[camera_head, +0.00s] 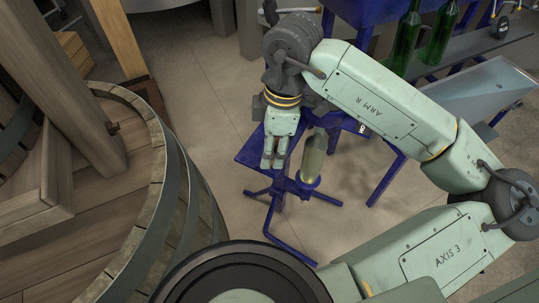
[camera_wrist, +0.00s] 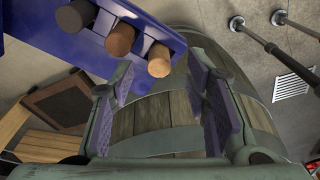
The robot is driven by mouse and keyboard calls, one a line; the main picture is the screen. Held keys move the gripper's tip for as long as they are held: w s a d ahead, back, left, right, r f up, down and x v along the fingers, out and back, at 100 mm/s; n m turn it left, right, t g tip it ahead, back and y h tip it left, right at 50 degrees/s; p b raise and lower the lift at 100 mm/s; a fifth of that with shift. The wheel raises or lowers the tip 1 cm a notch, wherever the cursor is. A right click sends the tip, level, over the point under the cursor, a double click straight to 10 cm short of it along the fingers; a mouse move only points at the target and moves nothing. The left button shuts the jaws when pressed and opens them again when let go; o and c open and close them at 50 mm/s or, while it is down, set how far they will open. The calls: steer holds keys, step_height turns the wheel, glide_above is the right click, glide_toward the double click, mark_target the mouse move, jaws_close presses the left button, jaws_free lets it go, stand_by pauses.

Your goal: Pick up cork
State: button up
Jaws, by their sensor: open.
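Three brown corks show at the upper left of the wrist view: a dark one (camera_wrist: 76,15), an orange-brown one (camera_wrist: 120,41) and a brown one (camera_wrist: 158,60) at the lower end of the row. They sit along a blue holder (camera_wrist: 70,52). The brown one lies nearest the space between my fingers, but no cork is held. My gripper (camera_wrist: 160,85) is open, its purple pads apart. In the head view my gripper (camera_head: 273,163) points down over a blue stand (camera_head: 257,152); I cannot make out the corks there.
A pale bottle (camera_head: 313,158) stands upright on the blue stand, just right of my gripper. A large wooden barrel (camera_head: 165,185) is at the left. Green bottles (camera_head: 405,40) stand at the upper right. Bare floor (camera_head: 190,85) lies between the barrel and the stand.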

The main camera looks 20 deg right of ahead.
steer(key=shift+a+f, duration=0.1)
steer(key=shift+f, duration=1.2)
steer(key=shift+c, duration=0.4)
steer(key=c, duration=0.7)
